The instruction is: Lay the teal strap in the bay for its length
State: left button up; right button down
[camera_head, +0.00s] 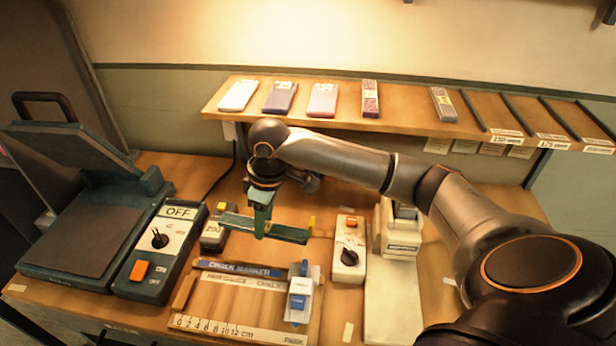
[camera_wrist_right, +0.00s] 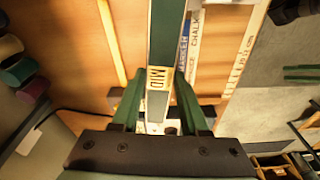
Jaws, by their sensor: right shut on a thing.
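My right gripper (camera_head: 262,222) is shut on the teal strap (camera_head: 290,234), a flat dark teal bar held above the workbench, behind the measuring board. In the right wrist view the strap (camera_wrist_right: 168,32) runs up from between the green fingers (camera_wrist_right: 160,108), and a pale band on it reads MID. Narrow bays (camera_head: 538,112) with dark dividers lie at the right of the shelf and look empty. Small labels (camera_head: 553,137) sit on the shelf's front edge; I cannot read them surely. My left gripper is not in view.
The measuring board (camera_head: 235,327) has a centimetre scale and a blue-and-white slider (camera_head: 301,290). A switch box (camera_head: 160,245) marked OFF, a press (camera_head: 80,220) and a dial box (camera_head: 348,250) stand on the bench. Several slim blocks (camera_head: 280,97) lie on the shelf (camera_head: 410,118).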

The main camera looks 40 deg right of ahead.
aim_at(274, 253)
jog(key=shift+n, duration=0.8)
jog(key=f, duration=0.3)
jog(key=d+f, duration=0.1)
jog(key=f, duration=0.3)
jog(key=w+d+f, duration=0.1)
jog(key=f, duration=0.3)
jog(key=shift+d+f, duration=0.25)
jog(key=shift+f, duration=0.1)
jog(key=shift+c, duration=2.1)
grip_release()
